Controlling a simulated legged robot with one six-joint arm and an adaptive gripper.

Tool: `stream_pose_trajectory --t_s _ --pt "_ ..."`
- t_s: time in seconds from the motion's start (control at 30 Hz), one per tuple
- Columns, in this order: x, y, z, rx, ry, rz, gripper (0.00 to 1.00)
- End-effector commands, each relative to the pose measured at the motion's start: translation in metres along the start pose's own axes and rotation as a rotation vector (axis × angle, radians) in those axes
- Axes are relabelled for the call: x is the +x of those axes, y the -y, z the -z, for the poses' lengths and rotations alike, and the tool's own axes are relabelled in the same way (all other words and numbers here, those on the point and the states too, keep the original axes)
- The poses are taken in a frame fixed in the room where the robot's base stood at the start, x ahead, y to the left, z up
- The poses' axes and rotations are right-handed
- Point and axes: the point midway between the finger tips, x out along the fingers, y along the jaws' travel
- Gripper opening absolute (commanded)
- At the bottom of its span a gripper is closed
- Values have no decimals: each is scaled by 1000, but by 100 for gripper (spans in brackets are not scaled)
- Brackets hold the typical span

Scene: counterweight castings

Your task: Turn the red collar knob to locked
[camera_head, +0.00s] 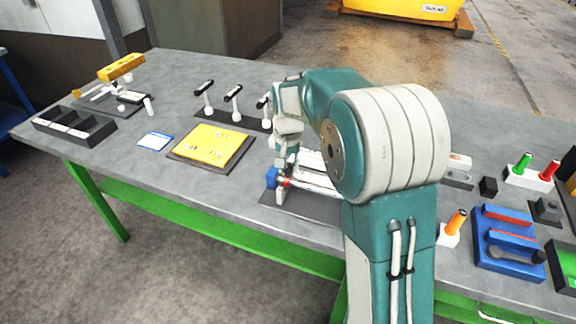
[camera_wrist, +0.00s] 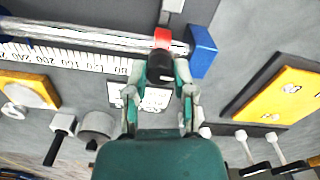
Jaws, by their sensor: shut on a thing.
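The red collar (camera_head: 287,183) sits on a silver rod beside a blue end block (camera_head: 271,178). In the wrist view the red collar (camera_wrist: 162,37) shows at the rod, with a black knob (camera_wrist: 160,66) sticking out from it toward my gripper. My gripper (camera_wrist: 162,76) has its two fingers on either side of the black knob and is shut on it. In the head view my gripper (camera_head: 284,165) reaches down from above at the collar, and the knob is hidden by the fingers. Lock markings are not readable.
A white numbered scale (camera_wrist: 75,58) runs along the rod. A yellow panel (camera_head: 212,146) lies left of the fixture, with several black-handled levers (camera_head: 233,98) behind it. My arm covers much of the fixture's right side. Blue blocks and coloured pegs stand at the right.

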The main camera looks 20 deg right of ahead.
Motion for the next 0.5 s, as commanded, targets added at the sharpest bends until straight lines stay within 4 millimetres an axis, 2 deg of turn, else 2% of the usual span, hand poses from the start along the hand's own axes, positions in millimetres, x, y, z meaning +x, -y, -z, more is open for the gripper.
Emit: stream_pose_trajectory --t_s 0.13,0.17,0.2,0.23,0.5 --pt "-2 2 3 -1 -11 5 0" --pt "-2 2 3 -1 -11 5 42" --pt "-2 2 3 -1 -11 5 60" --pt "-2 2 2 -1 -10 5 67" --pt "-1 1 1 -1 -5 2 67"
